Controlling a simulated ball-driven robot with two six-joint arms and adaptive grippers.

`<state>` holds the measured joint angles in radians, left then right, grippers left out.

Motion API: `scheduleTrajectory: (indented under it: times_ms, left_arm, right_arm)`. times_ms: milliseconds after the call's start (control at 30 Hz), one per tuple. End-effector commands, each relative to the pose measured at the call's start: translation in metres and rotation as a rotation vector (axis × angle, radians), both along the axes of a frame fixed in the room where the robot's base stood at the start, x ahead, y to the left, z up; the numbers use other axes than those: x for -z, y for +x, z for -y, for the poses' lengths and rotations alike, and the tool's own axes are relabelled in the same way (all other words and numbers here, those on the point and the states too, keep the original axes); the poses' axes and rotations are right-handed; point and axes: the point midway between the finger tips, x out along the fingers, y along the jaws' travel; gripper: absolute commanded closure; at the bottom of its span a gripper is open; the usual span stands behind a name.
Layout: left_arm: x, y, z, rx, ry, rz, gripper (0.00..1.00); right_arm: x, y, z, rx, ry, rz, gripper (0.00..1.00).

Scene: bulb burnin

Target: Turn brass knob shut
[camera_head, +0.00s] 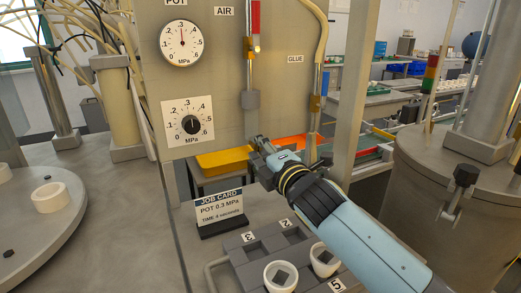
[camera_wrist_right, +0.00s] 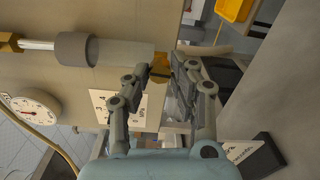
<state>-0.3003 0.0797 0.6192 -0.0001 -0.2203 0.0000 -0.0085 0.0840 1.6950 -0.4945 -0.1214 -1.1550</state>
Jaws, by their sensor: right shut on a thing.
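The brass knob (camera_wrist_right: 161,74) shows in the right wrist view at the end of a grey pipe section (camera_wrist_right: 125,53), between my fingertips. My right gripper (camera_wrist_right: 168,70) is shut on it, and the fingers partly cover it. In the head view my right gripper (camera_head: 258,142) reaches the panel below the AIR pipe's grey collar (camera_head: 250,99), and it hides the knob there. How far the knob is turned cannot be told. My left gripper is not in view.
The upper dial (camera_head: 182,43) and lower dial (camera_head: 190,122) sit on the grey panel. Below are a yellow tray (camera_head: 222,160), the job card (camera_head: 219,206) and a numbered block (camera_head: 250,260) with white cups. The GLUE pipe (camera_head: 317,80) runs close on the right.

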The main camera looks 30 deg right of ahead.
Motion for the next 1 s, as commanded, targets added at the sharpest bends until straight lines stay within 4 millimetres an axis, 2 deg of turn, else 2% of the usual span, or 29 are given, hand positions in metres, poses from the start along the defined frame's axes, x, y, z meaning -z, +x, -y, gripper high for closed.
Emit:
scheduleTrajectory:
  times_ms: [267, 1000]
  left_arm:
    - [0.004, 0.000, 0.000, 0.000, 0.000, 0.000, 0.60]
    - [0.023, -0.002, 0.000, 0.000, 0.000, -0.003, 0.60]
  right_arm:
    - [0.003, -0.001, 0.000, 0.003, 0.164, 0.005, 1.00]
    - [0.003, -0.001, 0.001, 0.003, 0.861, 0.044, 1.00]
